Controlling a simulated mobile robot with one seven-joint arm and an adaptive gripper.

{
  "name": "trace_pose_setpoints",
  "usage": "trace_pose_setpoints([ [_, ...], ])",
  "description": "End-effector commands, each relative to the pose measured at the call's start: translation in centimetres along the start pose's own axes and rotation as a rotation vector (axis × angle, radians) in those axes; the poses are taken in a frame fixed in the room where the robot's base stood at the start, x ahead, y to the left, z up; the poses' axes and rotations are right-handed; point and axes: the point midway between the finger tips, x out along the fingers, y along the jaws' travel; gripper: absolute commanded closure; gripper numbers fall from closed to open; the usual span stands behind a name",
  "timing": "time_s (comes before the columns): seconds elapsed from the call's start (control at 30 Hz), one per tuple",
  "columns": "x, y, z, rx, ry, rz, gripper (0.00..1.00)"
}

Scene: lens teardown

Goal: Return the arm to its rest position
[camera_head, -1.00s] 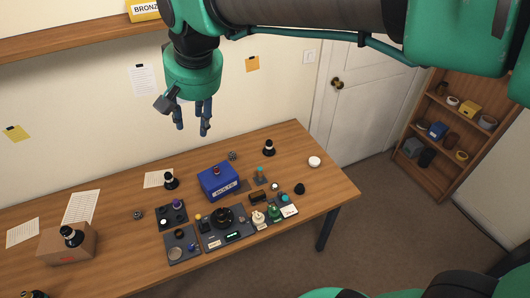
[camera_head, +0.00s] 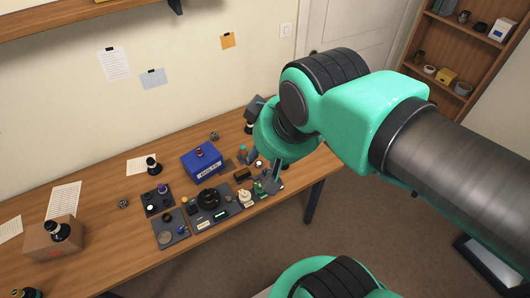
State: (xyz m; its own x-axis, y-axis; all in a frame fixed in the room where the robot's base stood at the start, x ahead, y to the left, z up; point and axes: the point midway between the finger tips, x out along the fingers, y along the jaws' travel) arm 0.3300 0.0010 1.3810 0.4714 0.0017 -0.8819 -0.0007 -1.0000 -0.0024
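My arm (camera_head: 375,110) reaches in from the right, its teal and black links large in the picture. My gripper (camera_head: 263,172) hangs at the wrist over the right part of the wooden table (camera_head: 110,265). Its fingers are partly hidden by the wrist and blend with small parts behind them, so I cannot tell whether they are open or shut. I see nothing held in it.
A blue box (camera_head: 203,163) stands mid-table. Dark trays (camera_head: 171,232) with small lens parts lie in front of it. A cardboard box (camera_head: 52,240) is at the left. A shelf (camera_head: 455,65) stands at the back right. Open floor (camera_head: 365,215) lies right of the table.

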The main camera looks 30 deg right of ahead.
Motion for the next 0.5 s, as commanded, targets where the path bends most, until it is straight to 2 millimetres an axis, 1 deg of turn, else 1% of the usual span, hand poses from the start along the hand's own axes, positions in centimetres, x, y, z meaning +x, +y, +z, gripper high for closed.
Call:
trace_pose_setpoints([
  [0.1, 0.08, 0.14, 0.37, -0.002, 0.001, 0.002, 0.62],
  [0.37, 0.08, 0.12, 0.34, -0.002, 0.001, 0.002, 0.62],
  [0.5, 0.42, 0.12, 0.51, -0.002, 0.001, 0.002, 0.62],
])
